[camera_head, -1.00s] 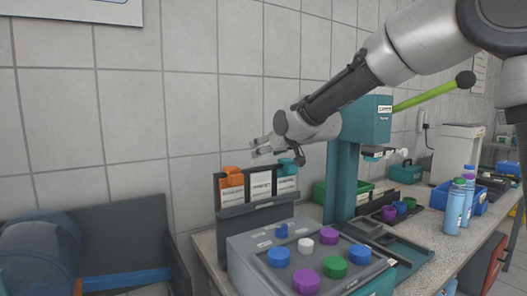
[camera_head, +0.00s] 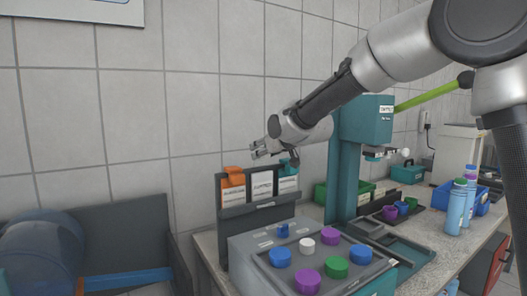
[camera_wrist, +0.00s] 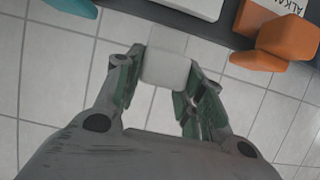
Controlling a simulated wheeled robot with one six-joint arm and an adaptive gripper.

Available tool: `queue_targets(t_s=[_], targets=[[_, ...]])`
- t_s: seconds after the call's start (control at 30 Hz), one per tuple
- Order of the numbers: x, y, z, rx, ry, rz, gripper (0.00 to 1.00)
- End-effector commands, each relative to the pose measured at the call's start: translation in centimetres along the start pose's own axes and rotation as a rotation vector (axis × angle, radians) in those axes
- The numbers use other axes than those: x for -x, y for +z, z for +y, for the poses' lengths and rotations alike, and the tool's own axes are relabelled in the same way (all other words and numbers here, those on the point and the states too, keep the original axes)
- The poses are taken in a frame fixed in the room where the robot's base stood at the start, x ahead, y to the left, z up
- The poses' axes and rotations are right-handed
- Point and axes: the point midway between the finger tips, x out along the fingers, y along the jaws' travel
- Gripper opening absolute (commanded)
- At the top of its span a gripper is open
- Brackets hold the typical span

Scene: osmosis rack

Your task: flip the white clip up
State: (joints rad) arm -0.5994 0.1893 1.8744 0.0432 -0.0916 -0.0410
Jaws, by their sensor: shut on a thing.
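The white clip (camera_wrist: 166,68) is a pale block between the fingertips of my gripper (camera_wrist: 165,75) in the wrist view, with a finger pressed on each side. My gripper is shut on it, beside the top edge of the dark rack board (camera_wrist: 172,18). In the head view my gripper (camera_head: 257,151) is just above the rack board (camera_head: 221,208), and the white clip cannot be made out against the pale wall. The orange clip (camera_head: 233,172) is on the left card and the teal clip (camera_head: 288,166) on the right card.
The orange clip (camera_wrist: 270,40) is close on the right in the wrist view, with the teal clip (camera_wrist: 75,8) at the upper left. A grey box with coloured knobs (camera_head: 308,262) stands before the rack. A teal press (camera_head: 345,165) stands to the right. The tiled wall is behind.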

Motion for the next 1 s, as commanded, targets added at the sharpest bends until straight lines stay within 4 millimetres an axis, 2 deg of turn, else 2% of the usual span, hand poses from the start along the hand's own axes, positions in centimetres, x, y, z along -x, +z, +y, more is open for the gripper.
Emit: queue_targets(t_s=[0.27,1.0], targets=[[-0.6,-0.6,-0.1,0.0,-0.003,-0.101,0.15],[-4.1,-2.1,0.0,0.0,0.001,-0.71,0.15]])
